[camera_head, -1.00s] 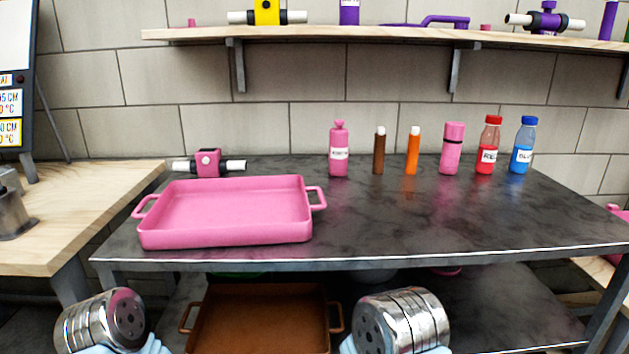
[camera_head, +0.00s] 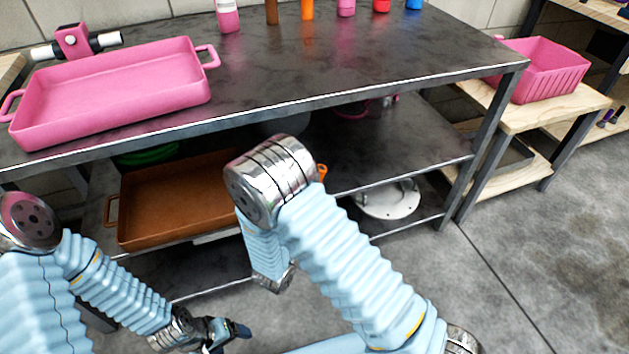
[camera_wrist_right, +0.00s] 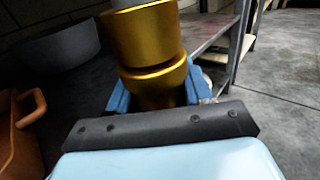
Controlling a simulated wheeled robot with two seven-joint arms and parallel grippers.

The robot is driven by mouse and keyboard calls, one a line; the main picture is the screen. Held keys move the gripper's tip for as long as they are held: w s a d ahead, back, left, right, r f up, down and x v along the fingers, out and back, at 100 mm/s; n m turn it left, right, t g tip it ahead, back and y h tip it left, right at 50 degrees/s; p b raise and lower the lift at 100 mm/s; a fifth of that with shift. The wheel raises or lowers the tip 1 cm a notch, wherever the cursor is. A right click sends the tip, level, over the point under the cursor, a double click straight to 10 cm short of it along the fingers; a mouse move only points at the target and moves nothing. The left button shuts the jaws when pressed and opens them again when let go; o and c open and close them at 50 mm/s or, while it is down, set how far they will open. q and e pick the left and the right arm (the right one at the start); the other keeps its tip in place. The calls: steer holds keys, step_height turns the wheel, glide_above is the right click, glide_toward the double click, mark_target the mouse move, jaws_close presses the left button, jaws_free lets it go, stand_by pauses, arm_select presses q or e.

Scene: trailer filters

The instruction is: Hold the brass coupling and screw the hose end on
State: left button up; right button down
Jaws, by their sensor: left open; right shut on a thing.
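The brass coupling (camera_wrist_right: 150,40) is a gold stepped cylinder in the right wrist view. My right gripper (camera_wrist_right: 155,92) is shut on it, with a blue finger on either side. A pale grey piece shows at the coupling's top edge, cut off by the frame; I cannot tell whether it is the hose end. In the head view my left gripper (camera_head: 232,332) is low, near the bottom edge, open, and I see nothing in it. My right gripper and the coupling do not show in the head view. No hose is clearly visible.
A dark steel table (camera_head: 330,60) carries a pink tray (camera_head: 110,90) and several bottles along the back. Its lower shelves hold a brown tray (camera_head: 170,200) and a white round part (camera_head: 388,200). A pink basket (camera_head: 545,70) stands on a wooden bench at right. The floor at right is clear.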

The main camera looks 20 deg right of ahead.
steer(key=w+a+f+n+t+y, duration=0.1)
steer(key=a+n+t+y, duration=0.4)
steer(key=a, duration=0.9)
steer(key=n+y, duration=0.2)
steer(key=y, duration=0.2)
steer(key=shift+w+f+y, duration=0.4)
arm_select(q)
steer(key=shift+c, duration=0.3)
